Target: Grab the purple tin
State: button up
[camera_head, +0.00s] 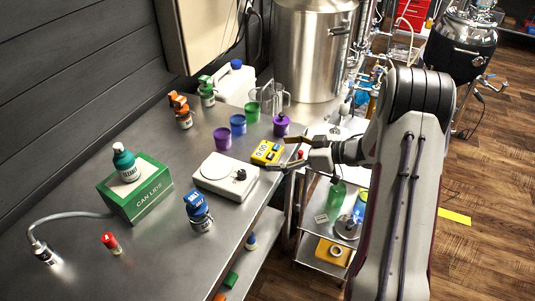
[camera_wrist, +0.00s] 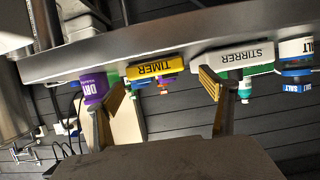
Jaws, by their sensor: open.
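The purple tin (camera_head: 281,126) stands near the table's right edge, just behind the yellow timer (camera_head: 267,153). In the wrist view, which is upside down, the labelled purple tin (camera_wrist: 93,86) is left of the timer (camera_wrist: 155,68), partly behind my left finger. My gripper (camera_head: 286,153) is open and empty at the table's edge, its fingers spread on either side of the timer's direction. In the wrist view my open gripper (camera_wrist: 163,86) faces the timer, with the purple tin off toward the left finger. I see no contact with the tin.
Purple (camera_head: 222,138), blue (camera_head: 238,124) and green (camera_head: 252,111) cups stand in a row left of the tin. A clear jug (camera_head: 272,99) is behind it. The white stirrer (camera_head: 225,176) sits left of the timer. A lower cart (camera_head: 325,248) stands below my gripper.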

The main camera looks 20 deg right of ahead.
aim_at(265, 150)
jog(key=shift+w+x, duration=0.2)
jog(key=shift+x, duration=2.4)
jog(key=shift+d+r, duration=0.1)
jog(key=shift+r, duration=0.1)
jog(key=shift+r, duration=0.1)
jog(key=c, duration=2.1)
jog(key=shift+r, duration=0.15)
jog(key=shift+r, duration=4.85)
